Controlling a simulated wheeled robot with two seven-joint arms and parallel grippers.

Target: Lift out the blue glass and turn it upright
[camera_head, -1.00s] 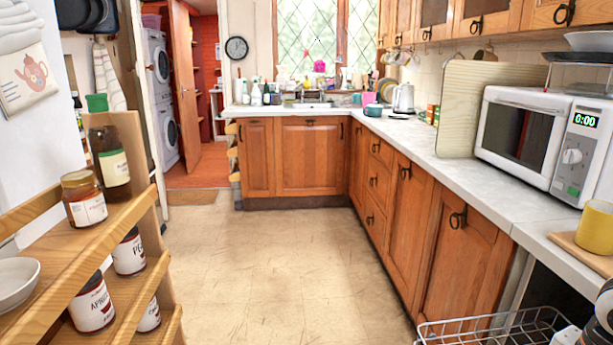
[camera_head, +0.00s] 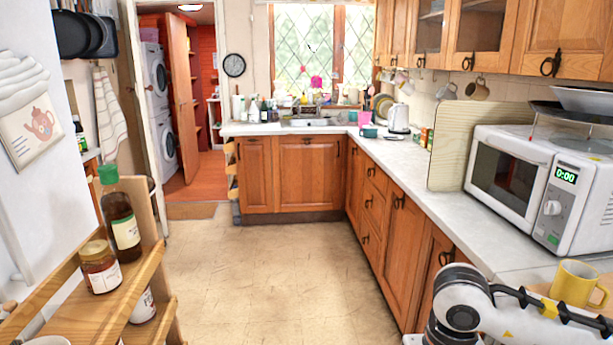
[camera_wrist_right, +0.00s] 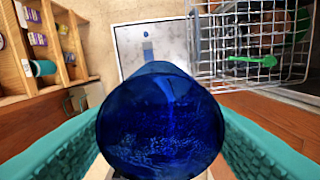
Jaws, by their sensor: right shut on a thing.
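The blue glass (camera_wrist_right: 160,125) fills the middle of the right wrist view, its round end facing the camera. My right gripper (camera_wrist_right: 158,140) has its teal fingers on either side of the glass and is shut on it. The glass is clear of the wire dish rack (camera_wrist_right: 235,40), which lies beyond it to the upper right. I cannot tell which end of the glass is its mouth. In the head view only my right arm shows at the lower right; its gripper and the glass are out of that picture. My left gripper is in neither view.
A yellow mug (camera_head: 575,284) stands on the right counter near my right arm, with the microwave (camera_head: 540,185) behind it. A wooden shelf (camera_head: 140,265) with jars and a bottle (camera_head: 120,215) is at the left. The floor between is clear.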

